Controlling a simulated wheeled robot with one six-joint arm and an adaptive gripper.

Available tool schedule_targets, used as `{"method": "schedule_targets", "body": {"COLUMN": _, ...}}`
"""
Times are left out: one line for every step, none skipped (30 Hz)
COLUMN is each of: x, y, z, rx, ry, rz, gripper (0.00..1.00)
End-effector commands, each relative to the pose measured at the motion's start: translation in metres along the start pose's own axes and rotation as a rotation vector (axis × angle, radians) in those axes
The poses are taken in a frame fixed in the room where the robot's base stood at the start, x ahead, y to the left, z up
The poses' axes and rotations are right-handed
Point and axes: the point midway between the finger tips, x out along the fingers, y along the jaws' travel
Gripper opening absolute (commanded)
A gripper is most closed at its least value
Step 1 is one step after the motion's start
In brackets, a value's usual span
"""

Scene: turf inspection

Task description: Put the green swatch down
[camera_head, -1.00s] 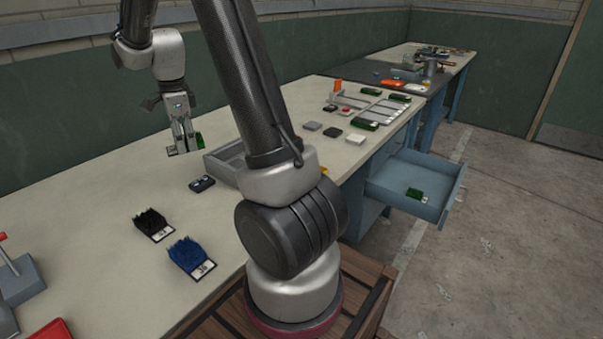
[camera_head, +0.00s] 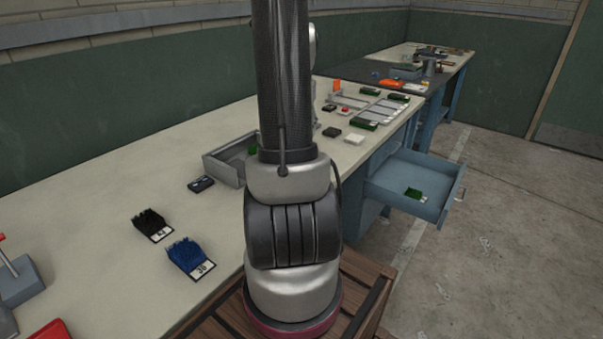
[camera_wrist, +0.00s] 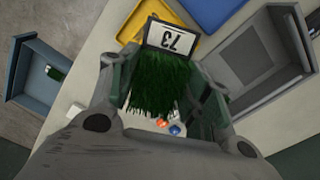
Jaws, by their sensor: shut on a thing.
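In the wrist view my gripper (camera_wrist: 165,75) is shut on a green swatch (camera_wrist: 160,88), a tuft of dark green turf with a white label reading 73. The label faces the camera at the top of the swatch. The swatch is held over the bench, between the grey tray and the open drawer. In the head view my own arm hides the gripper. A small green patch (camera_head: 252,148) shows at the arm's left edge by the grey tray; I cannot tell if it is the held swatch.
A grey tray (camera_head: 222,166) sits on the bench, and a yellow tray (camera_wrist: 205,14) shows beside it in the wrist view. Black (camera_head: 152,225) and blue (camera_head: 190,258) swatches lie in front. The blue drawer (camera_head: 385,188) is open with another green swatch (camera_head: 413,194) inside.

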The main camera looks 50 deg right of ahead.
Motion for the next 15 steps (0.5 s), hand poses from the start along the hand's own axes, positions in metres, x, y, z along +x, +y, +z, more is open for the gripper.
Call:
{"method": "schedule_targets", "body": {"x": 0.0007, "y": 0.0032, "z": 0.0017, "rx": -0.085, "ry": -0.002, "rz": 0.0, "gripper": 0.35}}
{"method": "schedule_targets", "body": {"x": 0.0012, "y": 0.0035, "z": 0.0028, "rx": -0.146, "ry": -0.003, "rz": 0.001, "gripper": 0.35}}
{"method": "schedule_targets", "body": {"x": 0.0021, "y": 0.0039, "z": 0.0044, "rx": -0.226, "ry": -0.005, "rz": 0.001, "gripper": 0.35}}
{"method": "schedule_targets", "body": {"x": 0.0027, "y": 0.0041, "z": 0.0055, "rx": -0.287, "ry": -0.006, "rz": 0.001, "gripper": 0.35}}
{"method": "schedule_targets", "body": {"x": 0.0034, "y": 0.0043, "z": 0.0065, "rx": -0.348, "ry": -0.007, "rz": 0.001, "gripper": 0.35}}
{"method": "schedule_targets", "body": {"x": 0.0043, "y": 0.0046, "z": 0.0077, "rx": -0.429, "ry": -0.009, "rz": 0.001, "gripper": 0.35}}
{"method": "schedule_targets", "body": {"x": 0.005, "y": 0.0048, "z": 0.0084, "rx": -0.489, "ry": -0.011, "rz": 0.001, "gripper": 0.35}}
{"method": "schedule_targets", "body": {"x": 0.0055, "y": 0.005, "z": 0.009, "rx": -0.549, "ry": -0.012, "rz": 0.001, "gripper": 0.35}}
{"method": "schedule_targets", "body": {"x": 0.0061, "y": 0.0051, "z": 0.0096, "rx": -0.625, "ry": -0.012, "rz": 0.0, "gripper": 0.35}}
{"method": "schedule_targets", "body": {"x": 0.0065, "y": 0.0052, "z": 0.0099, "rx": -0.68, "ry": -0.013, "rz": 0.0, "gripper": 0.35}}
{"method": "schedule_targets", "body": {"x": 0.0067, "y": 0.0052, "z": 0.0101, "rx": -0.734, "ry": -0.013, "rz": 0.0, "gripper": 0.35}}
{"method": "schedule_targets", "body": {"x": 0.0069, "y": 0.0052, "z": 0.0102, "rx": -0.8, "ry": -0.012, "rz": -0.001, "gripper": 0.35}}
{"method": "schedule_targets", "body": {"x": 0.0069, "y": 0.0051, "z": 0.01, "rx": -0.845, "ry": -0.012, "rz": -0.001, "gripper": 0.35}}
{"method": "schedule_targets", "body": {"x": 0.0069, "y": 0.005, "z": 0.0099, "rx": -0.889, "ry": -0.011, "rz": -0.001, "gripper": 0.35}}
{"method": "schedule_targets", "body": {"x": 0.0069, "y": 0.0049, "z": 0.0097, "rx": -0.94, "ry": -0.01, "rz": -0.001, "gripper": 0.35}}
